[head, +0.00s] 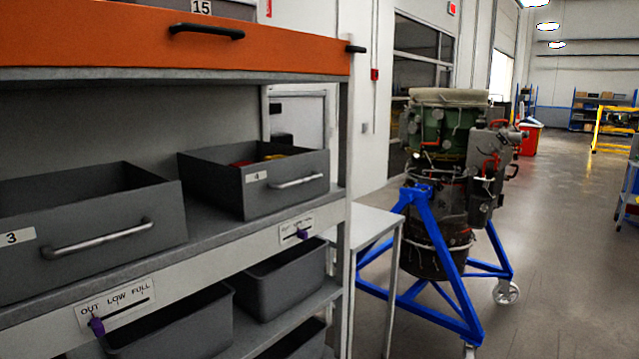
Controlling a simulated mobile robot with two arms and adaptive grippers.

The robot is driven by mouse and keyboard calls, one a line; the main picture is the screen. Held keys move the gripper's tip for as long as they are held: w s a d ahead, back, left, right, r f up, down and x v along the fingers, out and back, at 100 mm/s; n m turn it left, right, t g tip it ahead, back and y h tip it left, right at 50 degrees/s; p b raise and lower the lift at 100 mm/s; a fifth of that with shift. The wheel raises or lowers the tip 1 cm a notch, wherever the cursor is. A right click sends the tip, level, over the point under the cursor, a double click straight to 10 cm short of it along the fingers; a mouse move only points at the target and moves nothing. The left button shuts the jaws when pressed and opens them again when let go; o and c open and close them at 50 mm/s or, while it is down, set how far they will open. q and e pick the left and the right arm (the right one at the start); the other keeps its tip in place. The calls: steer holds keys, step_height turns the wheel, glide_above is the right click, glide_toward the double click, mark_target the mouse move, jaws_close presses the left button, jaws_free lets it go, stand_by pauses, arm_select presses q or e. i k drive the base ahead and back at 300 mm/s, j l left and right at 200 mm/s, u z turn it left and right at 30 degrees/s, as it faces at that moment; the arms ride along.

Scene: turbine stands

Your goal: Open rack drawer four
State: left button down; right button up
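Neither of my grippers is in view.
Drawer three (90,220) sits left of drawer four. An orange drawer (180,40) is above, and grey bins (285,275) are below. A white table (365,222) and a turbine on a blue stand (455,290) stand to the right, with open floor beyond.

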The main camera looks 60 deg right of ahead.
mark_target(260, 189)
steer(key=z, duration=1.65)
